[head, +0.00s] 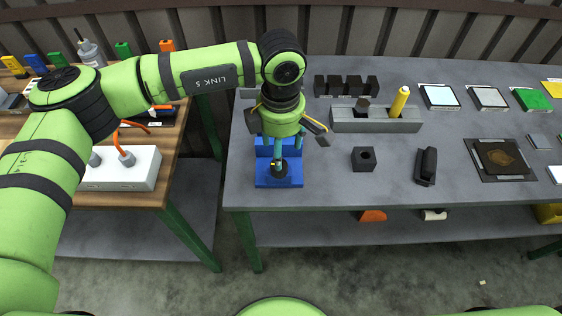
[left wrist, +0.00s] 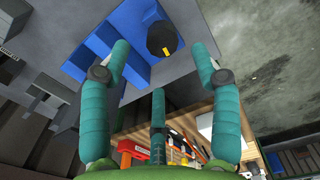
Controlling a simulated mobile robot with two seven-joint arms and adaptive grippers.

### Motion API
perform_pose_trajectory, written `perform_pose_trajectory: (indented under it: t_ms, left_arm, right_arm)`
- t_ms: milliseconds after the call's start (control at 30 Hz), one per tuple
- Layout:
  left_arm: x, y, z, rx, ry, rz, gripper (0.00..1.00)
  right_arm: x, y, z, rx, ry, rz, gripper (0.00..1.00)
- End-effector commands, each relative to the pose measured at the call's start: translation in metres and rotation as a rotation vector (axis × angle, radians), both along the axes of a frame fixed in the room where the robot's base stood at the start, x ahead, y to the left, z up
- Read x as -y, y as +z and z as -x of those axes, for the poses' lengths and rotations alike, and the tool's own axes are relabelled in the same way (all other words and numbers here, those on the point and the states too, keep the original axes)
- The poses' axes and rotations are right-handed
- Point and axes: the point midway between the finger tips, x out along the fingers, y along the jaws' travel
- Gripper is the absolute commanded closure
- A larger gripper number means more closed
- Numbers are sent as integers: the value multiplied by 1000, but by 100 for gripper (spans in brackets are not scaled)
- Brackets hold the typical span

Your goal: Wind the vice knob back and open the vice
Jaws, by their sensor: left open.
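The blue vice (head: 264,181) stands near the front left edge of the grey table, and its blue body fills the top of the left wrist view (left wrist: 128,28). Its black knob (head: 280,168) carries a yellow mark. In the left wrist view the knob (left wrist: 159,36) lies between and beyond my teal fingertips, with space on both sides. My left gripper (head: 281,150) points down over the vice, open and empty. It hides part of the vice in the head view, so I cannot tell how far apart the jaws are. My right gripper is not in view.
Behind the vice, a grey holder (head: 375,126) bears a yellow cylinder (head: 399,101). A black block with a hole (head: 363,159) and a black part (head: 427,166) lie to the right. A wooden table (head: 170,172) with a white socket box (head: 143,168) stands left, across a gap.

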Motion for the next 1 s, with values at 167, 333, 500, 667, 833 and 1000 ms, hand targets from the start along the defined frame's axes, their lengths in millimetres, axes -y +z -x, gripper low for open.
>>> perform_pose_trajectory:
  t_ms: [167,333,500,667,833,1000]
  left_arm:
    - [-1,-19,1,-3,-1,-6,37]
    - [0,-46,2,-5,-1,-4,37]
    - [0,-63,1,-3,-1,-2,37]
    - [0,-68,1,-1,-2,0,37]
    - [0,-68,1,-1,-2,0,41]
    - [1,-68,1,-3,-2,1,91]
  right_arm:
    - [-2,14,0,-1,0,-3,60]
    - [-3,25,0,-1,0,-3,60]
    - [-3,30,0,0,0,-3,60]
    - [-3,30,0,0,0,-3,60]
    - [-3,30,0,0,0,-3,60]
    - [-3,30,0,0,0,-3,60]
